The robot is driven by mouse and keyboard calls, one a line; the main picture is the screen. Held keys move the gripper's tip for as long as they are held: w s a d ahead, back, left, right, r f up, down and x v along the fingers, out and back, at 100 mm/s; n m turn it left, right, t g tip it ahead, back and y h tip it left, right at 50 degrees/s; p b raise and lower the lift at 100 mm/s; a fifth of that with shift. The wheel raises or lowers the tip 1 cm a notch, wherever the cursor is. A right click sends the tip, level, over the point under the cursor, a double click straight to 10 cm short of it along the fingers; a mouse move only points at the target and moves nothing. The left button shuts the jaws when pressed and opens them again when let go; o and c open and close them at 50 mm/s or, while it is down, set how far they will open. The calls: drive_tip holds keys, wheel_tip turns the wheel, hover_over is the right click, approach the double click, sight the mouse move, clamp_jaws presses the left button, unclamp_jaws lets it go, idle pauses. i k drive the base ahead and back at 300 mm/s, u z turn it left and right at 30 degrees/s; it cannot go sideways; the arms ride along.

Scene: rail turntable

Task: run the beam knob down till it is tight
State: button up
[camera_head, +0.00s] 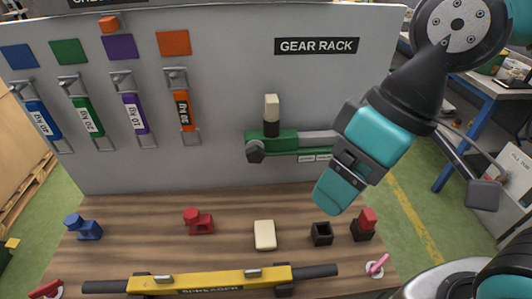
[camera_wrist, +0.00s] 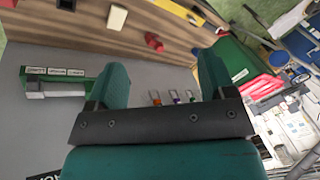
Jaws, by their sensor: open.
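My gripper (camera_head: 330,192) hangs in front of the grey panel, right of the green clamp. In the wrist view its two teal fingers (camera_wrist: 162,75) stand wide apart with nothing between them. The yellow spreader beam (camera_head: 210,281) lies along the front of the wooden bench, with dark ends and small latches on top. The green clamp (camera_head: 272,140) on the gear rack holds a grey bar and has a dark knob (camera_head: 255,151) at its left end. I cannot tell for sure which knob is the beam knob. The green clamp also shows in the wrist view (camera_wrist: 50,82), left of the fingers.
A red block (camera_head: 198,222), blue block (camera_head: 84,227), cream block (camera_head: 265,235), black open socket (camera_head: 321,234) and red-topped black block (camera_head: 364,225) stand on the bench (camera_head: 150,210). Coloured weight tags hang on the panel (camera_head: 225,80). A blue-framed workbench stands at the right.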

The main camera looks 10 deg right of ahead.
sight(255, 154)
drive_tip(key=u, duration=0.05)
drive_tip(key=k, duration=0.5)
drive_tip(key=z, duration=1.75)
drive_tip(key=k, duration=1.1)
drive_tip(key=u, duration=1.3)
drive_tip(key=i, duration=0.85)
drive_tip(key=u, duration=0.2)
